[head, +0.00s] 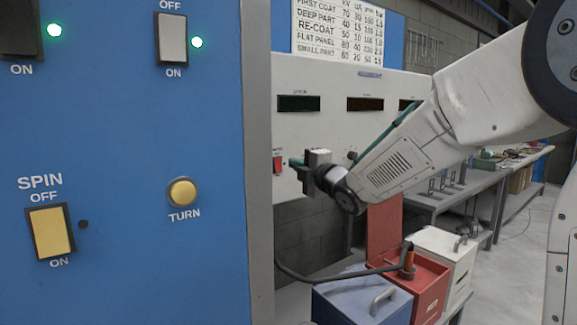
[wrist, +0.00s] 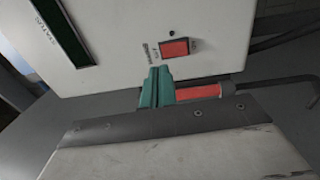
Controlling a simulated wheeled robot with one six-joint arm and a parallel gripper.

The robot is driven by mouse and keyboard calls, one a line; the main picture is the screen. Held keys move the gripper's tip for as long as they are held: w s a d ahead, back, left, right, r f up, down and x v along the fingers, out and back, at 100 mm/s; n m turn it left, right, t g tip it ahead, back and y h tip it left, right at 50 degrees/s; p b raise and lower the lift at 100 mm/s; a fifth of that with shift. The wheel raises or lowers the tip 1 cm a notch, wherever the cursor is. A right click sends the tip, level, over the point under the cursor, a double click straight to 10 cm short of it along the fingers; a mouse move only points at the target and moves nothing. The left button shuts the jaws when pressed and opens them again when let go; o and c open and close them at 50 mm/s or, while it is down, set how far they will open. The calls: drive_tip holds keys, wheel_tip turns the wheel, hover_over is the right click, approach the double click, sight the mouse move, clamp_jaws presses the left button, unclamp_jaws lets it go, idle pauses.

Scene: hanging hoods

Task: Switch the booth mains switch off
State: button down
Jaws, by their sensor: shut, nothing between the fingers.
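A red rocker switch (head: 278,163) in a dark frame sits at the lower left of the white control panel (head: 330,140). It also shows in the wrist view (wrist: 175,48), where the lettering around it is too small to read surely. I cannot tell which side of it is pressed in. My gripper (head: 293,162) is at the panel's lower left, just right of the red switch. In the wrist view its teal fingers (wrist: 158,73) are together and empty, with their tips just below and left of the switch. I cannot tell whether they touch the panel.
A blue panel (head: 120,270) with other ON/OFF rockers, two green lamps and a yellow TURN button fills the left. Blue, red and white boxes (head: 420,275) stand below my arm. A long bench (head: 480,175) runs behind. The aisle floor at right is clear.

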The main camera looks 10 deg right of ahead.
drive_tip(key=v, duration=0.8)
drive_tip(key=shift+r, duration=0.75)
drive_tip(key=shift+s+a, duration=0.1)
drive_tip(key=s+d+f+m+g+h, duration=0.4)
drive_tip(key=d+f+m, duration=0.1)
drive_tip(key=f+m, duration=0.2)
drive_tip(key=s+d+f+m+g+h, duration=0.3)
drive_tip(key=s+d+f+m+h, duration=0.1)
drive_tip(key=f+m+h, duration=0.15)
drive_tip(key=s+a+f+m+g+y, duration=0.1)
drive_tip(key=s+a+m+g, duration=0.1)
drive_tip(key=s, duration=0.7)
drive_tip(key=s+a+f+m+g, duration=0.1)
drive_tip(key=s+m+g, duration=0.3)
drive_tip(key=s, duration=0.6)
drive_tip(key=s+a+f+m+g+y, duration=0.1)
drive_tip(key=s+a+m+g, duration=0.1)
drive_tip(key=s, duration=0.8)
drive_tip(key=shift+a+f+m+g+y, duration=0.4)
drive_tip(key=shift+m+g, duration=0.3)
drive_tip(key=shift+m, duration=0.15)
drive_tip(key=shift+a, duration=0.1)
